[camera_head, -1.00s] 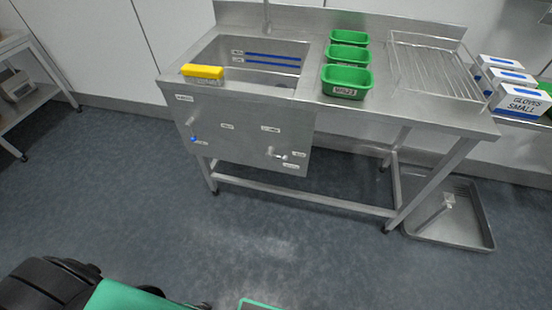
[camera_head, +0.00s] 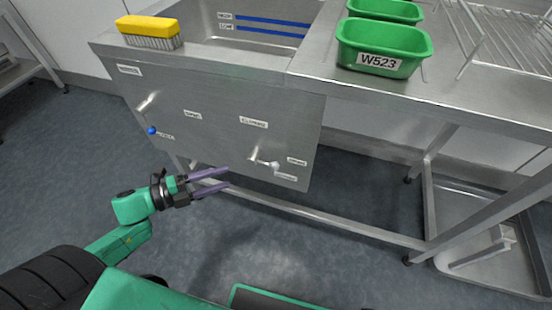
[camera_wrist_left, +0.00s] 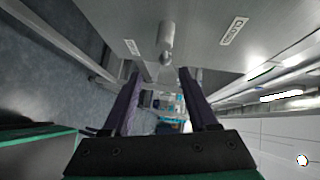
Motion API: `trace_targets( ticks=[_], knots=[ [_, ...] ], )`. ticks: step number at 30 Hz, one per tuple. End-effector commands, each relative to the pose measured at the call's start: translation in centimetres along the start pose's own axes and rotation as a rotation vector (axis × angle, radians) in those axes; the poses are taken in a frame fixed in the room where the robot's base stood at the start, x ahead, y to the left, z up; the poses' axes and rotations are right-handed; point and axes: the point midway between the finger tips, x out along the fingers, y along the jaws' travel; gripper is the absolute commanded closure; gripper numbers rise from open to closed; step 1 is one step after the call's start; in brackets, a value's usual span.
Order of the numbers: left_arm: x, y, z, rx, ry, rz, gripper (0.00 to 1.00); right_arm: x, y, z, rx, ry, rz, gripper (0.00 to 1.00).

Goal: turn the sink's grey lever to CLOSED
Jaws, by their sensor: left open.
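The grey lever (camera_head: 264,162) is on the sink's front panel (camera_head: 215,125), at lower right. Its grey knob points right and slightly down, beside small labels too blurred to read surely. The CLOSED label (camera_head: 253,122) is above the lever. My left gripper (camera_head: 228,178) is open and empty, left of and a little below the lever, apart from it. In the left wrist view, a grey lever (camera_wrist_left: 167,38) with a round end shows just beyond the open fingers (camera_wrist_left: 158,72), with a label (camera_wrist_left: 234,30) to its right. My right gripper is not in view.
A second lever with a blue knob (camera_head: 152,130) is at the panel's left. A yellow brush (camera_head: 150,32) and green bins (camera_head: 383,48) stand on the sink top. A table rail (camera_head: 330,222) runs below the panel. A grey floor tray (camera_head: 490,270) is at right.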

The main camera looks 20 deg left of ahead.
Motion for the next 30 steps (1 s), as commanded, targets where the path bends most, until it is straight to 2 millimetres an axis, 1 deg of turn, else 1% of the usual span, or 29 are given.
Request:
trace_targets(
  ticks=[1,2,5,8,13,15,18,21,23,30],
  knots=[
    [0.3,-0.1,-0.6,0.016,0.025,-0.004,0.41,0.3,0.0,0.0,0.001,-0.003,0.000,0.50],
    [0.6,-0.3,-0.7,0.020,0.030,-0.006,0.41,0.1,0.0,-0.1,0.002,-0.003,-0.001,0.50],
    [1.9,-0.5,-0.6,0.020,0.029,-0.009,0.41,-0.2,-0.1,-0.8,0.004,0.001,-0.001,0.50],
    [4.2,-0.5,-0.6,0.021,0.027,-0.011,0.41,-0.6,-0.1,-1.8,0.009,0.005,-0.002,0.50],
    [8.9,-0.6,-0.6,0.019,0.024,-0.012,0.41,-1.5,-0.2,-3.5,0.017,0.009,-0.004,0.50],
    [10.6,-0.6,-0.6,0.017,0.022,-0.012,0.41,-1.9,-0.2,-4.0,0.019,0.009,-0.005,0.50],
    [12.7,-0.7,-0.7,0.016,0.022,-0.011,0.41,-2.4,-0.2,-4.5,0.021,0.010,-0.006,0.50],
    [14.1,-0.7,-0.7,0.014,0.021,-0.010,0.41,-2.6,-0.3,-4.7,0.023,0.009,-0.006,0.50],
    [14.5,-0.7,-0.8,0.013,0.021,-0.008,0.41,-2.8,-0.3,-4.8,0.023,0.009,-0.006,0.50],
    [14.7,-0.6,-0.8,0.012,0.020,-0.006,0.41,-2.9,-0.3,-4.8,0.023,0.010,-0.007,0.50]
  ],
)
